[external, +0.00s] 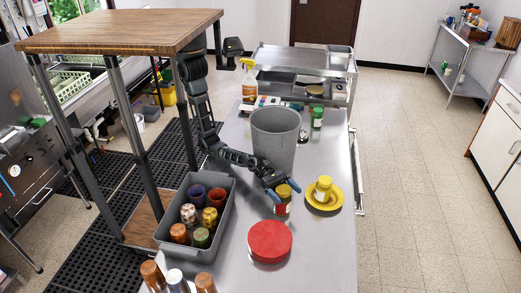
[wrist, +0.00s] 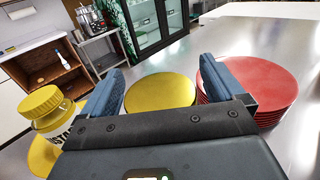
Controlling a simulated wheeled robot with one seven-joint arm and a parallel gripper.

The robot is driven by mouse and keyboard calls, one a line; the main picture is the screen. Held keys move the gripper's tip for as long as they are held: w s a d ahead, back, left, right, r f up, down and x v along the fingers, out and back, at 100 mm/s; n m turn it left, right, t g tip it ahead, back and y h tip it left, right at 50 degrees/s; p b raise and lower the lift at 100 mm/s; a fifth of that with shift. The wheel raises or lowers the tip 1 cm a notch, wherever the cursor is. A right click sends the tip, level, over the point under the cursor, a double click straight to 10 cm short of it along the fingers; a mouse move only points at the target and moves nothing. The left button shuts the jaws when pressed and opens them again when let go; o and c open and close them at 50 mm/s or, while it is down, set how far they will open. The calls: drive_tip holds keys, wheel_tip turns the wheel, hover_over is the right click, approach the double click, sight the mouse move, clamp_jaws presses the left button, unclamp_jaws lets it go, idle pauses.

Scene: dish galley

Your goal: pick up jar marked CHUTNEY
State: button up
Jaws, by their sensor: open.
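A jar with a golden-yellow lid and dark red-brown sides (external: 283,207) stands on the steel counter, and its label cannot be read. My gripper (external: 283,189) is open around the top of this jar. In the wrist view the jar's round yellow lid (wrist: 160,91) lies between the two blue fingers of my gripper (wrist: 163,76), with a gap on each side. A yellow jar (external: 324,188) stands on a yellow plate (external: 336,203) to the right. In the wrist view this jar (wrist: 50,112) shows part of a label, "USTA", left of the fingers.
A stack of red plates (external: 270,242) is close in front of the jar, and just right of my gripper in the wrist view (wrist: 262,82). A tall grey bin (external: 274,140) stands behind. A grey crate (external: 168,235) with cups and cans is left. A green-lidded jar (external: 317,117) is farther back.

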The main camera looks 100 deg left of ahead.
drive_tip(key=shift+c, duration=0.2)
clamp_jaws()
idle(0.6)
drive_tip(key=shift+r, duration=0.1)
